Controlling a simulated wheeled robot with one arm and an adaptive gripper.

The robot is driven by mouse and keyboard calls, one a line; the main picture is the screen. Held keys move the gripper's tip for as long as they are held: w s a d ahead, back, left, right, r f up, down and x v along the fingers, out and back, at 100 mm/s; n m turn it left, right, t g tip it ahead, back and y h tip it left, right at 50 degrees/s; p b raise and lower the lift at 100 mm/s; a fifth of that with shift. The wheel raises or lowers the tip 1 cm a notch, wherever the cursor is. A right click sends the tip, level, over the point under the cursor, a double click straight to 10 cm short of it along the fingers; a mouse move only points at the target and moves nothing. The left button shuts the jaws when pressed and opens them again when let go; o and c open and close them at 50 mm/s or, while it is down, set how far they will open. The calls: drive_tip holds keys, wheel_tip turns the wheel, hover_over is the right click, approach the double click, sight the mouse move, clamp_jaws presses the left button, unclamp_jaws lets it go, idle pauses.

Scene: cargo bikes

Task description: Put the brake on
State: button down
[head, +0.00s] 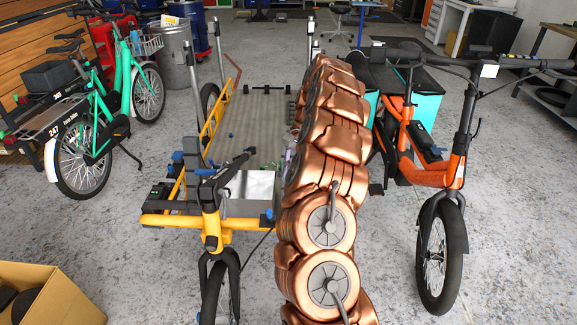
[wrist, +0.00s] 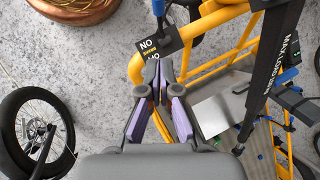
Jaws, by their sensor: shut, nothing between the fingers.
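A yellow cargo bike (head: 210,222) stands in the middle of the head view. In the wrist view its yellow frame (wrist: 133,72) bends just beside my fingertips. A black tag (wrist: 160,42) with "NO" in white lies just beyond my gripper (wrist: 158,68). A blue-tipped part (wrist: 158,8) shows above the tag; I cannot tell whether it is the brake lever. My gripper is shut and empty, with purple inner pads. I cannot tell whether it touches the frame or tag. In the head view, my copper arm hides much of the bike's right side.
An orange bike (head: 430,172) stands close on the right, and green bikes (head: 90,125) at the left. A cardboard box (head: 62,295) is at the lower left. In the wrist view a black wheel (wrist: 12,130) lies left of my gripper. Grey floor between is clear.

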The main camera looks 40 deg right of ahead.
sight(270, 215)
drive_tip(key=s+a+f+p, duration=0.1)
drive_tip(key=a+f, duration=0.5)
drive_tip(key=f, duration=0.1)
drive_tip(key=shift+s+a, duration=0.25)
drive_tip(key=shift+s, duration=0.1)
drive_tip(key=shift+a, duration=0.1)
idle(0.3)
